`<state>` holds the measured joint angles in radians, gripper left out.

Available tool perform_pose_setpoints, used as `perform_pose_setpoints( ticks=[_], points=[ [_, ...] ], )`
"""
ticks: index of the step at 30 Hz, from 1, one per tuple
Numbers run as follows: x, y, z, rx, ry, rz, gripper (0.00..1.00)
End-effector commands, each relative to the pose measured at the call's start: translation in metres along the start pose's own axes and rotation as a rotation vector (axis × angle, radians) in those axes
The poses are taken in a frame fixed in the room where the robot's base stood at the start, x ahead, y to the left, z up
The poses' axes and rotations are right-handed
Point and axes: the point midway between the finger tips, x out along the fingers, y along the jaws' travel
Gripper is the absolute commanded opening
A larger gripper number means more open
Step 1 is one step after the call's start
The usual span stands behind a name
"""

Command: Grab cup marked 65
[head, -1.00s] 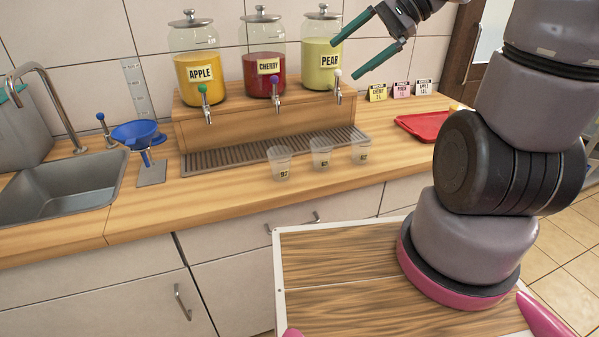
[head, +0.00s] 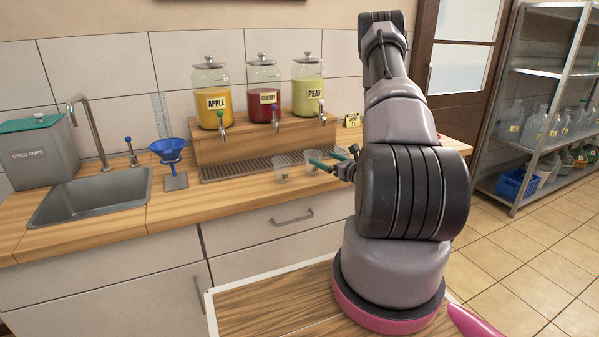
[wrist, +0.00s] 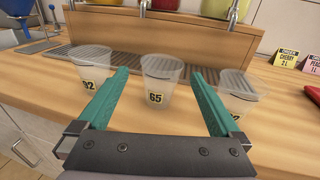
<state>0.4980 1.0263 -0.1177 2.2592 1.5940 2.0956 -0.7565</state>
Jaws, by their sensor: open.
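The cup marked 65 (wrist: 158,86) is a clear cup with a yellow label, upright on the wooden counter. In the wrist view it stands ahead of my gripper (wrist: 162,82), centred between the two green fingers. The fingers are open, and I cannot tell how far along the cup they reach. The cup marked 92 (wrist: 92,72) stands to its left, outside the left finger. A third cup (wrist: 240,92) stands to the right, its label partly hidden by the right finger. In the head view my gripper (head: 328,163) is low by the cups, partly hidden by my arm.
Behind the cups is a drip tray (head: 250,165) below the apple (head: 211,92), cherry (head: 263,90) and pear (head: 308,85) dispensers. A blue funnel (head: 168,149) and a sink (head: 92,195) lie left. Order cards (wrist: 287,58) stand at right.

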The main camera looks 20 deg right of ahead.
Motion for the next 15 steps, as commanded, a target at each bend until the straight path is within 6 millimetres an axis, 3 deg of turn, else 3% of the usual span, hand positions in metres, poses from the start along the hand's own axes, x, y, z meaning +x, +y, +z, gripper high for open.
perform_pose_setpoints(
  ticks=[3,10,15],
  points=[
    [0.001,-0.008,-0.011,0.006,0.007,-0.035,1.00],
    [0.036,-0.008,-0.010,0.005,0.005,-0.034,1.00],
    [0.051,-0.009,-0.010,0.007,0.006,-0.035,1.00]
  ],
)
